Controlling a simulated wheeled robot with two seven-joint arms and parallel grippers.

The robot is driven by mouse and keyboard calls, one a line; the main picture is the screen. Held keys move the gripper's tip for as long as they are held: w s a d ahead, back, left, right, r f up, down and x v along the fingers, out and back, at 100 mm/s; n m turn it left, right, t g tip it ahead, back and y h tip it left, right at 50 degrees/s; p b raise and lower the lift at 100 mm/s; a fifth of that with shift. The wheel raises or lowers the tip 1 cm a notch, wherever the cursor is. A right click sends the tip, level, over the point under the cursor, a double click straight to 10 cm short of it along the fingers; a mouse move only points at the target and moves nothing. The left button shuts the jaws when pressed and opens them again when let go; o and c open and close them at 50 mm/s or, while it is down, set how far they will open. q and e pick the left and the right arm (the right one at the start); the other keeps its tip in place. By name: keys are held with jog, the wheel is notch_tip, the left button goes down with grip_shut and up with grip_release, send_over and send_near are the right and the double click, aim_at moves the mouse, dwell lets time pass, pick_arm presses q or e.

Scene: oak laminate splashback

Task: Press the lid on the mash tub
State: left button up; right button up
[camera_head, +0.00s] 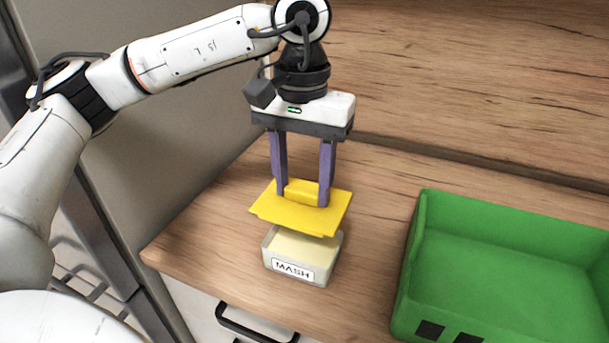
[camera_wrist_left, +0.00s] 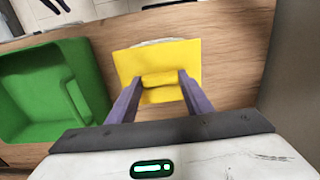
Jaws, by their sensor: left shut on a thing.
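The mash tub (camera_head: 296,270) is a small pale grey tub with a MASH label on its front, standing on the wooden worktop near its front edge. Pale yellow mash shows inside it. The yellow lid (camera_head: 325,216) is flat with a raised grip block on top. My left gripper (camera_head: 302,197) points down and is shut on that block. The lid hangs over the tub, slightly tilted, with a gap at the front. In the left wrist view, the lid (camera_wrist_left: 189,60) covers most of the tub; only a pale rim (camera_wrist_left: 160,42) shows beyond it. My right gripper is not in view.
A large open green crate (camera_head: 412,290) stands to the right on the worktop (camera_head: 375,200). Bare worktop lies between it and the tub. A wooden splashback (camera_head: 470,80) rises behind, and a grey wall is at the left.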

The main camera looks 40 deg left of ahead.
aim_at(303, 202)
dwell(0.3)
pick_arm(q)
notch_tip(303, 202, down, 6)
jog(key=b, duration=0.5)
jog(key=shift+f+b, duration=0.6)
jog(key=shift+f, duration=0.15)
dwell(0.6)
jog(key=shift+f+b, duration=0.5)
jog(key=shift+b, duration=0.35)
dwell(1.0)
